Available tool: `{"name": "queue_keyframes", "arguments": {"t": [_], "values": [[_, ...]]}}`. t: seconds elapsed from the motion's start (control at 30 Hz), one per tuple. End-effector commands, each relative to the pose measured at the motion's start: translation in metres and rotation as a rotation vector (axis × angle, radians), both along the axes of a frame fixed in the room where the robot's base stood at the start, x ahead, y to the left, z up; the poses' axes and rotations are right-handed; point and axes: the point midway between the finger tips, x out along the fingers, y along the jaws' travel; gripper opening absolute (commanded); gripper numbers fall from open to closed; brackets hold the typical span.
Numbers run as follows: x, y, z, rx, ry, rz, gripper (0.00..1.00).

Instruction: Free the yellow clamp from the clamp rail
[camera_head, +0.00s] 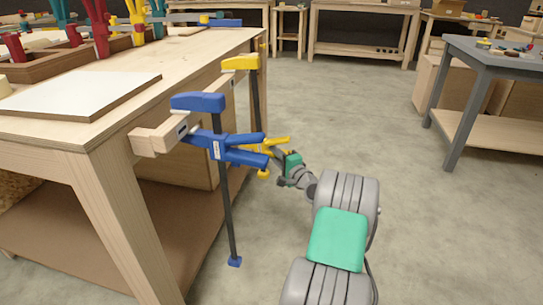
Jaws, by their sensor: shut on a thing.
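The yellow clamp (240,63) hangs by its top jaw over the wooden clamp rail (152,140) on the side of the workbench. The blue clamp (198,102) hangs upright on the rail's near end, partly in front of the yellow one. My gripper (274,157) is beside the yellow clamp's lower part, shut on it. The blue handles partly hide the fingertips.
The workbench (200,52) carries a white board (75,95) and a rack of several red, yellow and teal clamps. A grey table (490,55) stands at the right. The floor (400,195) between is clear.

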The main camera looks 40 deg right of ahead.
Motion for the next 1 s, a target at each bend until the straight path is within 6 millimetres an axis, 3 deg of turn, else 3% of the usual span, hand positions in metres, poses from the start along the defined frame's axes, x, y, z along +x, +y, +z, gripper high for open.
{"name": "queue_keyframes", "arguments": {"t": [1.0], "values": [[-0.063,-0.049,0.004,-0.002,-0.004,-0.001,0.0]]}}
